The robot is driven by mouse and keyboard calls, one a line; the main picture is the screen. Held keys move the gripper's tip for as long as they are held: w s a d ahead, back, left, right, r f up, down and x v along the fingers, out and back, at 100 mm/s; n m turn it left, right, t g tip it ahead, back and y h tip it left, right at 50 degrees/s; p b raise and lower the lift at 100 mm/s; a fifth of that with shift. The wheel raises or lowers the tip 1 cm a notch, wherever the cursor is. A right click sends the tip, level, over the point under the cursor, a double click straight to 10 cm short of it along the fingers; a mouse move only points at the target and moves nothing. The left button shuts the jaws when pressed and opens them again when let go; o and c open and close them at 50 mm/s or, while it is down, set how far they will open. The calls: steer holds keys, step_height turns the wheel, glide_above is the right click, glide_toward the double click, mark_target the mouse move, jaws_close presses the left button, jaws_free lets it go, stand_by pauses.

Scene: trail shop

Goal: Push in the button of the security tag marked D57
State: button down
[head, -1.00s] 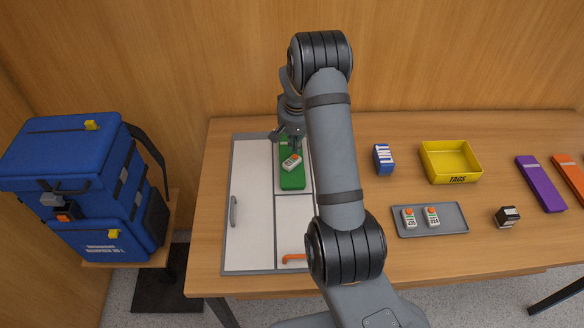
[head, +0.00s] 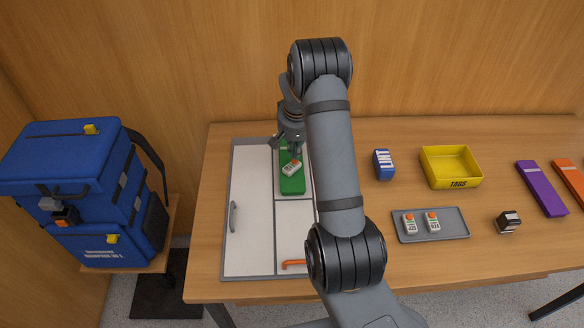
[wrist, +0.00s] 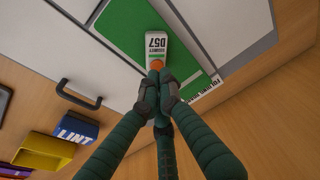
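The tag also shows in the head view (head: 291,168). My gripper (wrist: 158,76) has dark teal fingers drawn together, with nothing seen between them.
A grey tray (head: 430,235) holds two similar tags with orange buttons. A blue LINT box (head: 384,165), yellow TAGS bin (head: 452,182) and small dark block (head: 508,221) stand to the right.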

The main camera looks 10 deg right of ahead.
mark_target(295, 162)
steer(key=shift+f+b, duration=1.25)
stand_by(0.9)
steer(key=shift+s+r, duration=0.1)
steer(key=shift+r, duration=0.05)
stand_by(0.4)
steer(key=shift+r+p, duration=2.3)
steer(key=shift+r, duration=1.1)
steer(key=shift+f, duration=0.1)
